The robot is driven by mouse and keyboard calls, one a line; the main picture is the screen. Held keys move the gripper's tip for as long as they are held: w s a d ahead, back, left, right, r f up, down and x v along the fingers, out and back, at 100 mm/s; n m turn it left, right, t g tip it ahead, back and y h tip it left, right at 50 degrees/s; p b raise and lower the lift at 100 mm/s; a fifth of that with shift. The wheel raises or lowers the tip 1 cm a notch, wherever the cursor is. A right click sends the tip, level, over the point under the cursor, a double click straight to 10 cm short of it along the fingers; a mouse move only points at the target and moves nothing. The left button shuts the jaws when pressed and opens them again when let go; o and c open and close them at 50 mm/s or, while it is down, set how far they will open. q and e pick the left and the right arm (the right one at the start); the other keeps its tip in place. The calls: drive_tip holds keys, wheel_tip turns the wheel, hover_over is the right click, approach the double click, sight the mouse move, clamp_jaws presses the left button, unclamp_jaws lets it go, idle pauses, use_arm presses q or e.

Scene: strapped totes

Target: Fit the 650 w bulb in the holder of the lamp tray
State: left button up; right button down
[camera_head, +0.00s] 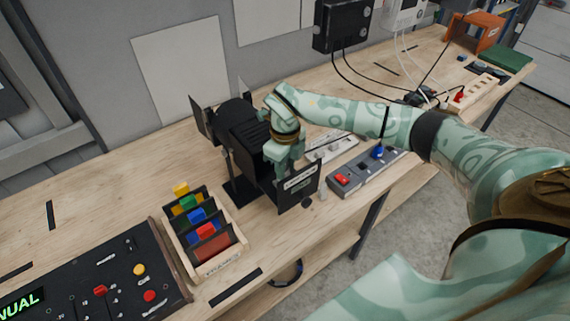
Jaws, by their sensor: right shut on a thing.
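A black lamp housing (247,142) with flaps stands on the wooden bench. At its front right is a black plate (298,188) with a pale label, which may belong to the lamp tray. My right gripper (284,175) points down just behind this plate, beside the housing. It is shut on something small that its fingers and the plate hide. I cannot make out the 650 w bulb or the holder; both may be hidden there. My left gripper is not in view.
A wooden rack of coloured pieces (241,246) and a control desk (150,258) are at the left front. Right of the lamp lies a grey strip with red and blue parts (362,172). A black wall box (343,25) hangs behind. Bare bench lies left of the lamp.

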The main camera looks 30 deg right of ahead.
idle(0.3)
drive_tip(key=shift+r+m+p, duration=0.1)
drive_tip(key=shift+m+p, duration=0.25)
drive_tip(key=shift+m, duration=1.35)
drive_tip(key=shift+s+p, duration=0.15)
drive_tip(key=shift+p, duration=0.3)
drive_tip(key=shift+f+b, duration=0.65)
drive_tip(key=shift+f, duration=0.5)
drive_tip(key=c, duration=1)
unclamp_jaws()
drive_tip(key=shift+c, duration=0.2)
